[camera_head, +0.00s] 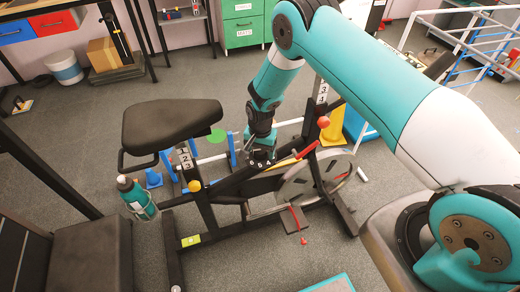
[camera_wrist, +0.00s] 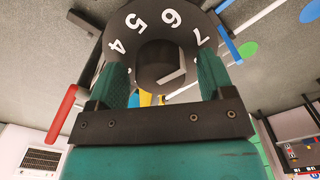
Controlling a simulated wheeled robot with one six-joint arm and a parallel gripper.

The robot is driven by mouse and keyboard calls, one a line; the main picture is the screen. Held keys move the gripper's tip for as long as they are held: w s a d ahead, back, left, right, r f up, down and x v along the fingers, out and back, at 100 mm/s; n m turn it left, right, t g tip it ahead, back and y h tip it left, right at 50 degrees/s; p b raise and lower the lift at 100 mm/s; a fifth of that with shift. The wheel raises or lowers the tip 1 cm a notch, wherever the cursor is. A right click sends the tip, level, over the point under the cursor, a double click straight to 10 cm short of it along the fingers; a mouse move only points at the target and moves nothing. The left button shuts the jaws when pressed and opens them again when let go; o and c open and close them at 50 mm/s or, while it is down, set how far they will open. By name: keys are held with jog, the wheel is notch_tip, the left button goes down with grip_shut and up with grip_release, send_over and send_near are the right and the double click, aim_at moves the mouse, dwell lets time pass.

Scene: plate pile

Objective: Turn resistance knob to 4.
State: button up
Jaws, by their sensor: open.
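The resistance knob (camera_wrist: 158,62) is a dark round hub in the wrist view, with a pale line on its lower right. It sits on a black dial (camera_wrist: 185,32) with white numbers 4, 5, 6 and 7 showing. The rest of the dial is out of frame or hidden. My gripper (camera_wrist: 161,78) is open, with one teal finger on each side of the hub; I cannot tell whether they touch it. In the head view my gripper (camera_head: 262,140) points down at the bike's frame, and the dial (camera_head: 262,161) shows only partly beneath it.
The exercise bike (camera_head: 228,188) has a black seat (camera_head: 170,124) to the left and a flywheel (camera_head: 315,178) to the right. A red handle (camera_head: 307,150) lies close to my gripper's right. A teal bottle (camera_head: 137,198) hangs at the left. Grey floor surrounds the bike.

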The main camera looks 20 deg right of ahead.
jog(key=shift+f, duration=0.1)
jog(key=c, duration=0.9)
